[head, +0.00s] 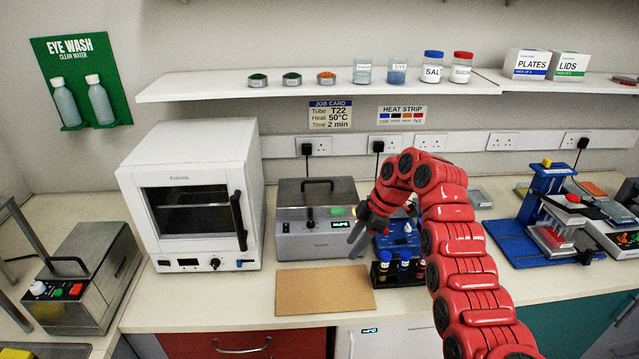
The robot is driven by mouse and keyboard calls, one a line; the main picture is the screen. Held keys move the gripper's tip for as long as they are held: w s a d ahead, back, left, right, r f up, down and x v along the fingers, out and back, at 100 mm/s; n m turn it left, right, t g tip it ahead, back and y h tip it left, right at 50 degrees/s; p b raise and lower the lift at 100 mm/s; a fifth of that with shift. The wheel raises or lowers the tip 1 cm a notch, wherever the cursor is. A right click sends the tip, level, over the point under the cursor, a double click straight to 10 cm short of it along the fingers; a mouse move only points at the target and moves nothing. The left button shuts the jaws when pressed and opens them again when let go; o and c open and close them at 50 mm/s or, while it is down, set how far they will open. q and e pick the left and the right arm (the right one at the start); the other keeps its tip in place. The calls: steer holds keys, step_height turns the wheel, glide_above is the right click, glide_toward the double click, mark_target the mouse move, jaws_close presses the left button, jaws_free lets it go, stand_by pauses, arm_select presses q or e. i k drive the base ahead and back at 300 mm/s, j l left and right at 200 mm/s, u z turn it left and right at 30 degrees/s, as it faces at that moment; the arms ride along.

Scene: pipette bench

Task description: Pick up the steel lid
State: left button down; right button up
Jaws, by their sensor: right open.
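The steel lid (333,193) is the flat grey top of a steel box-shaped bath (300,247) at the back middle of the bench. It carries a black arched handle (318,182) and appears closed on the bath. My red right arm arches in from the lower right. My right gripper (358,232) is open, in front of the bath's right side, lower than the lid and right of the handle, apart from both. The gripper hides part of the bath's right front. My left gripper is out of view.
A white oven (188,259) stands left of the bath. A cork mat (325,290) lies bare in front. A black rack with blue-capped tubes (398,283) stands below my right arm. A shelf (340,90) with jars runs above. Another steel unit (88,305) stands far left.

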mark_target(325, 197)
steer(key=i+l, duration=0.15)
steer(key=i, duration=0.4)
steer(key=i+l, duration=0.2)
steer(key=i, duration=0.4)
